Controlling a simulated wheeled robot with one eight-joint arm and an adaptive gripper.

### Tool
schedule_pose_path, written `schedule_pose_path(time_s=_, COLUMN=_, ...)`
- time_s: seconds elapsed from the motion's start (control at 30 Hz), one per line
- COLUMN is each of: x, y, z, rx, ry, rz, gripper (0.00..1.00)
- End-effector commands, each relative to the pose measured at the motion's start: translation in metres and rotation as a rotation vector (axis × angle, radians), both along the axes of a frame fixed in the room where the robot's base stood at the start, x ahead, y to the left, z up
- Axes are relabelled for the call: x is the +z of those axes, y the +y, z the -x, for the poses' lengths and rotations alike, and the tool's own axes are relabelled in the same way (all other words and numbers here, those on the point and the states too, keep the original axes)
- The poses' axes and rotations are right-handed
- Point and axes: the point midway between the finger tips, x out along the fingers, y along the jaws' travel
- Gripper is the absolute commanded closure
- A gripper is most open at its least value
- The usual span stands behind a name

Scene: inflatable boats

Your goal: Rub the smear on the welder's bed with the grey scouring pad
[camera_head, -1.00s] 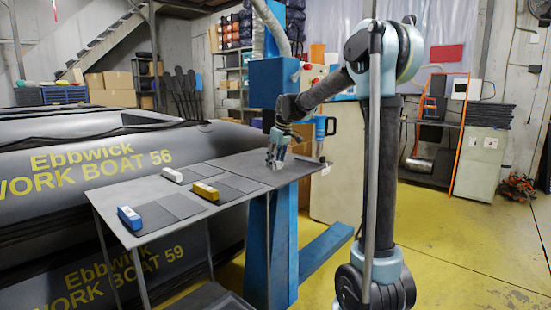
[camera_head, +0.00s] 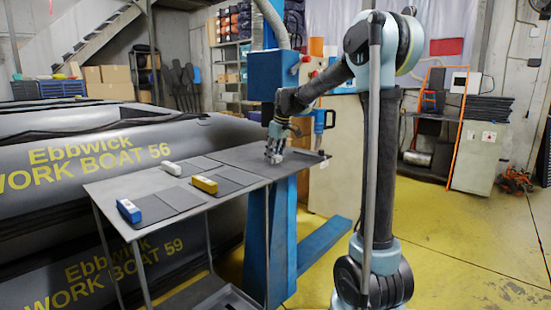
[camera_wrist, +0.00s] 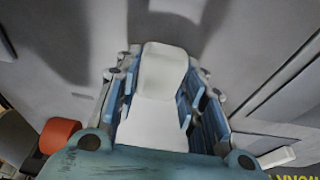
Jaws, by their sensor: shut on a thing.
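The welder's bed (camera_head: 310,163) is a flat grey plate at the right end of the grey worktop, beside a blue column. My gripper (camera_head: 274,154) is low over it, pointing down. In the wrist view my gripper (camera_wrist: 158,95) is shut on a pale grey-white block, which I take for the grey scouring pad (camera_wrist: 163,72). Its far end reaches towards the grey surface; I cannot tell whether it touches. Broad dark patches on that surface look like shadows. I cannot make out the smear in either view.
Blue (camera_head: 129,211), yellow (camera_head: 204,184) and white (camera_head: 172,168) blocks lie by dark mats on the worktop's left part. A blue-handled tool (camera_head: 320,121) stands behind the bed. Grey inflatable boats (camera_head: 100,147) lie along the left.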

Motion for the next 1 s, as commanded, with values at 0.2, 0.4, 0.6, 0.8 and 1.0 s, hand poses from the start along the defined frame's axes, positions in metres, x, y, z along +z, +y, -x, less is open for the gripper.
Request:
schedule_pose_path(time_s=0.2, x=0.026, y=0.001, z=0.000, rx=0.001, ry=0.000, rz=0.000, gripper=0.86)
schedule_pose_path(time_s=0.4, x=0.044, y=0.001, z=0.000, rx=0.001, ry=0.000, rz=0.000, gripper=0.86)
schedule_pose_path(time_s=0.6, x=0.062, y=0.000, z=0.000, rx=0.000, ry=0.000, rz=0.000, gripper=0.86)
schedule_pose_path(time_s=0.8, x=0.074, y=-0.001, z=-0.001, rx=-0.002, ry=0.000, rz=0.000, gripper=0.86)
schedule_pose_path(time_s=1.0, x=0.075, y=-0.003, z=-0.001, rx=-0.003, ry=0.000, rz=0.000, gripper=0.86)
